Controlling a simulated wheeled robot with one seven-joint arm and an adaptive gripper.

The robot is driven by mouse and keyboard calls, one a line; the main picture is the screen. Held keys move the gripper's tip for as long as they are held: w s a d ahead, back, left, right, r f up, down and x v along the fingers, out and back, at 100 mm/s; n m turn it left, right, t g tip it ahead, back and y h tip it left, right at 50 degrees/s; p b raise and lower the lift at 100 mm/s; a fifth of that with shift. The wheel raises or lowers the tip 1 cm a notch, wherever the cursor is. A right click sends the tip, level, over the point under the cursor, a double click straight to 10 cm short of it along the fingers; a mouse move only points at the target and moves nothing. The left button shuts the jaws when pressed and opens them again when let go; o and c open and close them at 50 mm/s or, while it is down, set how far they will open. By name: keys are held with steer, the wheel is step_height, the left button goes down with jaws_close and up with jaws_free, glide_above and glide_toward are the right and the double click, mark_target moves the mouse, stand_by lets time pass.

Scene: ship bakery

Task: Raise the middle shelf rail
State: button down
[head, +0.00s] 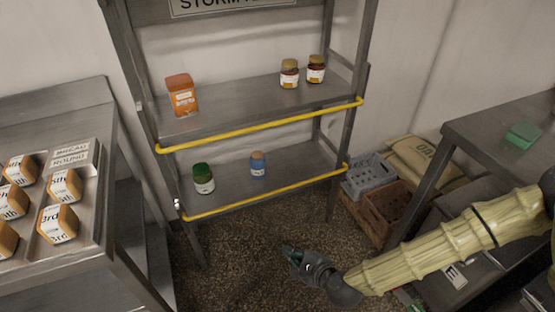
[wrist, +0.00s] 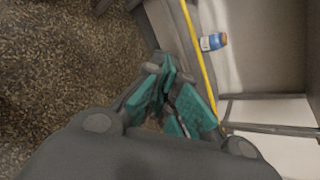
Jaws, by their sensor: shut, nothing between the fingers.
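A steel shelf rack stands at the centre of the head view. A yellow rail (head: 262,129) runs along the front of the shelf (head: 235,104) holding an orange box and two jars, close to its front edge. A second yellow rail (head: 265,194) fronts the shelf below. My gripper (head: 290,252) is low in front of the rack, over the speckled floor, apart from both rails. In the wrist view its teal fingers (wrist: 170,95) are together and empty. The lower rail (wrist: 199,55) passes beyond them there, beside a blue jar (wrist: 213,41).
The orange box (head: 181,95) and jars (head: 289,73) stand on the upper visible shelf; a green-lidded jar (head: 203,178) stands on the lower one. Crates (head: 371,175) and a steel table (head: 490,125) are right.

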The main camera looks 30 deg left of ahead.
steer(key=w+a+r+m+t+y+b, duration=0.2)
steer(key=w+a+r+m+t, duration=0.1)
steer(key=w+r, duration=0.5)
steer(key=w+a+r+m+t+y+b, duration=0.1)
steer(key=w+a+r+m+t+b, duration=0.2)
steer(key=w+a+r+m, duration=0.3)
step_height(320, 180, up, 3)
steer(key=shift+w+f+m+y, duration=0.1)
steer(key=shift+w+m+y, duration=0.3)
steer(key=shift+w+m, duration=0.8)
steer(key=shift+w, duration=0.1)
steer(key=w+a+r, duration=0.4)
steer(key=w+a, duration=0.2)
steer(key=a, duration=0.2)
steer(key=shift+w+r, duration=0.2)
steer(key=shift+w, duration=0.15)
steer(key=shift+a, duration=0.1)
step_height(320, 180, up, 10)
steer(key=p, duration=0.2)
steer(key=shift+f+p, duration=0.15)
steer(key=shift+p, duration=0.2)
